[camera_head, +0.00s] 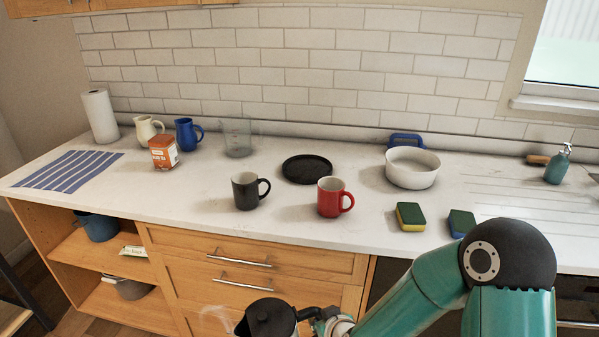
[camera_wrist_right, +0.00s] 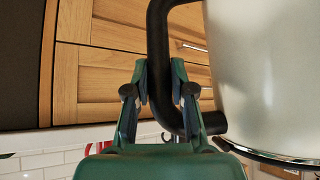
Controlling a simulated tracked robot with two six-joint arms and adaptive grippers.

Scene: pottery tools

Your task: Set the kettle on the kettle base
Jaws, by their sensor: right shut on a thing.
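The kettle (camera_head: 268,318) is at the bottom edge of the head view, in front of the drawers and short of the counter. Its black lid shows; most of its body is cut off. My right gripper (camera_head: 325,316) is at the kettle's right side, shut on its black handle. In the right wrist view the handle (camera_wrist_right: 160,50) passes between my right gripper's fingers (camera_wrist_right: 162,88), beside the pale body (camera_wrist_right: 262,70). The kettle base, a flat black disc (camera_head: 307,169), lies bare on the counter towards the wall. My left gripper is not in view.
A black mug (camera_head: 246,191) and a red mug (camera_head: 331,197) stand in front of the disc. A white pot (camera_head: 412,168) and two sponges (camera_head: 411,216) are to its right. A glass measuring jug (camera_head: 237,137) stands to its left.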

